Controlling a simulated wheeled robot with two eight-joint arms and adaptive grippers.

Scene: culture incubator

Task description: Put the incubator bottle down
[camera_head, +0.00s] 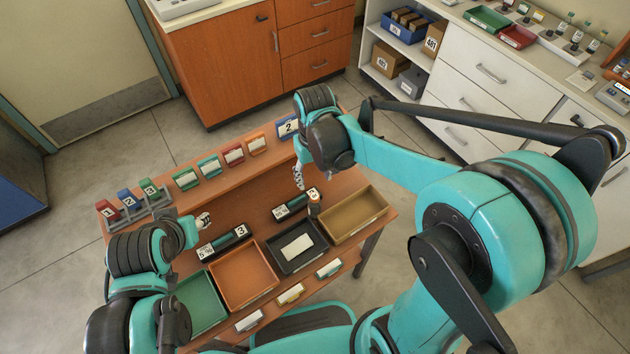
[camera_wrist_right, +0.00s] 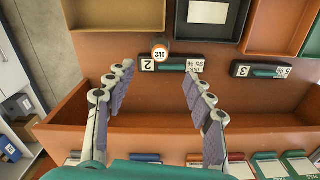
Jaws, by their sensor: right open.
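The incubator bottle (camera_head: 314,204), small with an orange-brown body, stands at the right end of the black block marked 2 (camera_head: 291,206). In the right wrist view the bottle (camera_wrist_right: 160,50) shows from above with a round white top reading 340. It overlaps the block's edge there; I cannot tell whether they touch. My right gripper (camera_wrist_right: 158,76) is open, its fingers spread and empty, with the bottle just beyond the fingertips. In the head view the right gripper (camera_head: 299,178) is partly hidden by its arm. My left gripper (camera_head: 203,220) hovers near the block marked 3 (camera_head: 224,242).
Green, orange, black and tan trays (camera_head: 369,215) line the table's near side. A raised ledge with coloured labelled boxes (camera_head: 233,155) runs along the far side. A rack of numbered red, blue and green boxes (camera_head: 128,217) stands at the left. White cabinets are at the right.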

